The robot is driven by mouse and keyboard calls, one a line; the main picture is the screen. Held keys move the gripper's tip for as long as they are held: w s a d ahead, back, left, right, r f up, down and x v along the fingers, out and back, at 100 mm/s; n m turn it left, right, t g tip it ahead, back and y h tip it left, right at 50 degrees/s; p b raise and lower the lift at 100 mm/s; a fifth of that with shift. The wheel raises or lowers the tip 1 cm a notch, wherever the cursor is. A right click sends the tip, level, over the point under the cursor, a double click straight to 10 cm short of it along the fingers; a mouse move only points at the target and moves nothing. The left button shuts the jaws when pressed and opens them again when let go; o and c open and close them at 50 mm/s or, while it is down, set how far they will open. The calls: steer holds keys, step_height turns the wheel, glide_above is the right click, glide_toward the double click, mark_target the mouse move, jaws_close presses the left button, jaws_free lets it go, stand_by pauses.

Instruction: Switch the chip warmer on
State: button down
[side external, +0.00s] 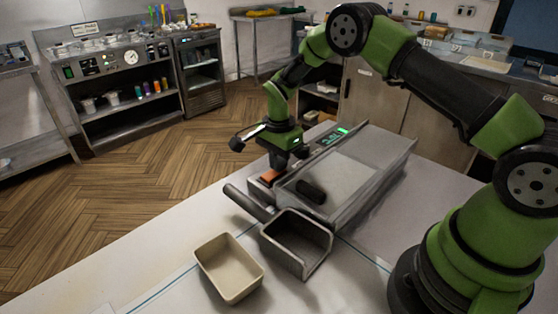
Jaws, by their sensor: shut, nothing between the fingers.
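The chip warmer (372,195) is a long, low steel unit on the pale counter, with a light panel in its top. A small orange part that looks like a rocker switch (268,176) sits at its left end. A small display (342,131) glows green at the far edge. My gripper (280,164) points down, shut and empty, just above and behind the orange part. I cannot tell whether the fingertips touch it. A black block-like handle (311,191) lies on the warmer's near side.
A metal scoop (297,243) with a dark handle lies in front of the warmer. A beige tray (230,268) stands to its left. Steel shelving and benches stand farther back, across the wooden floor.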

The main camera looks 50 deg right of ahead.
steer(key=shift+d+f, duration=0.25)
steer(key=shift+f, duration=0.4)
steer(key=shift+d, duration=0.15)
steer(key=shift+s+a+r, duration=0.1)
steer(key=shift+a+r, duration=0.05)
steer(key=shift+a, duration=0.4)
steer(key=shift+s+a+r, duration=0.1)
steer(key=shift+a, duration=0.4)
step_height(320, 180, up, 15)
steer(key=shift+w+d+f, duration=0.2)
steer(key=shift+w+d, duration=0.05)
steer(key=shift+w, duration=0.1)
